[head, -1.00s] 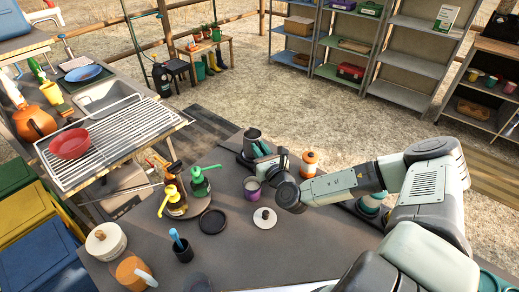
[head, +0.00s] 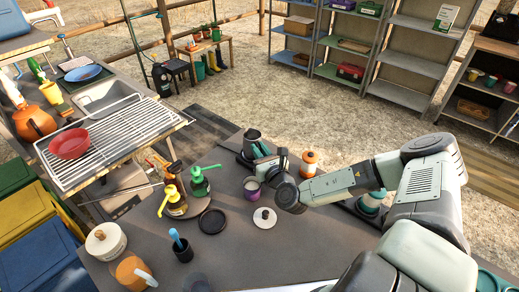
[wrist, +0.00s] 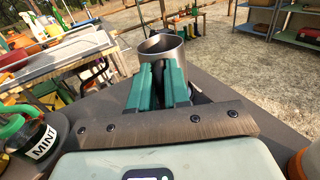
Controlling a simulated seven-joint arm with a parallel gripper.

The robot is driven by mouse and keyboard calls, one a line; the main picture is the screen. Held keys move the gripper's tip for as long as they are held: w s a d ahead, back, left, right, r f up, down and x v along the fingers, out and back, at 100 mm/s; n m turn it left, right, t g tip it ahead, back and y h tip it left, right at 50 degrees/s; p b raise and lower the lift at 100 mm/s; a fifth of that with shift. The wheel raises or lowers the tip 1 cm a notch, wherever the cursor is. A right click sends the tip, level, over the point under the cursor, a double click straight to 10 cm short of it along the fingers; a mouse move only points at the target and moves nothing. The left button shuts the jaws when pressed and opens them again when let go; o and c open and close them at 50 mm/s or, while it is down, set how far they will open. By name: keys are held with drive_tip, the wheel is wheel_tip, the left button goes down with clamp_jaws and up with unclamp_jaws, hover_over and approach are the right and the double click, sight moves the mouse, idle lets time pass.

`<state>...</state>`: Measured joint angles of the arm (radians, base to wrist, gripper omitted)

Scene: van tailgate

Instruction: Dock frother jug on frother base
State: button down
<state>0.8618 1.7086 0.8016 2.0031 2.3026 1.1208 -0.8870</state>
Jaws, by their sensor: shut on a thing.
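The frother jug, a metal cup with a dark handle, stands near the far corner of the dark table in the head view (head: 251,137). In the wrist view the jug (wrist: 168,48) is straight ahead, with its open rim up and its handle toward me. My gripper (wrist: 159,84) is shut on the jug's handle with teal fingers, and it also shows in the head view (head: 262,150). The jug looks upright. Its underside is hidden by my fingers, so I cannot tell whether it touches a base. I cannot clearly make out the frother base.
A black round disc (head: 212,221), a purple cup (head: 252,188) and a white knobbed lid (head: 264,218) lie nearer me. An orange-and-white jar (head: 309,163) stands close to my gripper's right.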

drive_tip(key=shift+f, duration=0.35)
drive_tip(key=c, duration=1.4)
unclamp_jaws()
drive_tip(key=shift+v, duration=5.5)
drive_tip(key=shift+r, duration=0.1)
